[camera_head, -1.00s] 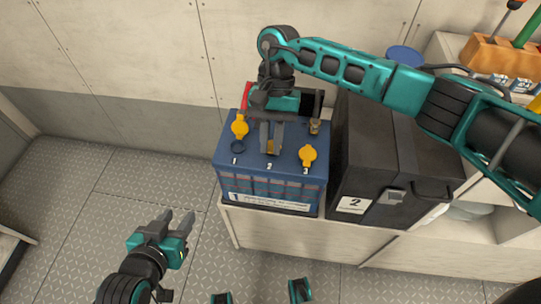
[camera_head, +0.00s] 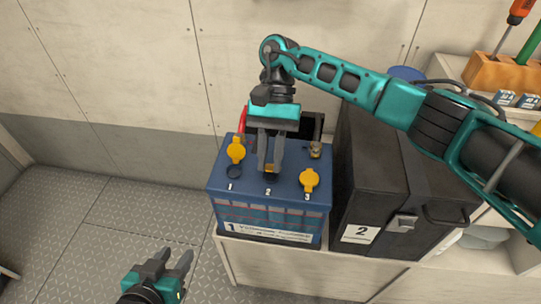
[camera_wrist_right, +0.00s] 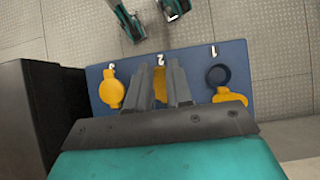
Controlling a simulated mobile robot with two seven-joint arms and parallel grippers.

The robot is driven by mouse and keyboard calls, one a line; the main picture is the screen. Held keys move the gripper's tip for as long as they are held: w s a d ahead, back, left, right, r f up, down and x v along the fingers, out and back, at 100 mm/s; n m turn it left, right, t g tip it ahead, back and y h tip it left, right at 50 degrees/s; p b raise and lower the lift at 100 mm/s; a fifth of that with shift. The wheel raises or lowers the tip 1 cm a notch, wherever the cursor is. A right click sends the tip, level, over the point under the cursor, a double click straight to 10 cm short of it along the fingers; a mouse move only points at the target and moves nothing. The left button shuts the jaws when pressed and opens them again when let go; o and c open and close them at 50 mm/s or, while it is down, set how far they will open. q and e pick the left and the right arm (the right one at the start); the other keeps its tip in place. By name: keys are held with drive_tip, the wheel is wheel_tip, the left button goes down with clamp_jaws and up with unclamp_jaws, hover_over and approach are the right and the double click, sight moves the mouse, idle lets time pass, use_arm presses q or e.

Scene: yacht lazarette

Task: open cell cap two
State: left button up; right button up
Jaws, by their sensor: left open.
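The blue battery (camera_head: 228,190) has cells numbered 1, 2 and 3 on top. At cell 1 the yellow cap (camera_head: 236,150) is swung back beside its dark round opening (camera_head: 234,172). Cap three (camera_head: 309,180) is yellow and lies flat over its cell. My right gripper (camera_head: 270,166) points down at cell 2, its fingers on both sides of yellow cap two (camera_wrist_right: 160,88), which looks pinched. The fingers mostly hide this cap; a dark patch shows just below it in the head view. My left gripper (camera_head: 172,265) is open and empty, low on the left, away from the battery.
A black box marked 2 (camera_head: 380,190) stands right beside the battery on the pale bench (camera_head: 280,277). A red-marked terminal (camera_head: 243,120) is behind the battery's left edge. An orange tool holder (camera_head: 500,74) is at upper right. Floor at left is clear.

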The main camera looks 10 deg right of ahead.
drive_tip(key=o, duration=0.4)
drive_tip(key=shift+w+d+f, duration=0.15)
drive_tip(key=shift+w+f, duration=0.05)
drive_tip(key=shift+s, duration=0.1)
drive_tip(key=shift+r, duration=0.15)
drive_tip(key=shift+p+v, duration=0.5)
drive_tip(key=shift+v, duration=5.9)
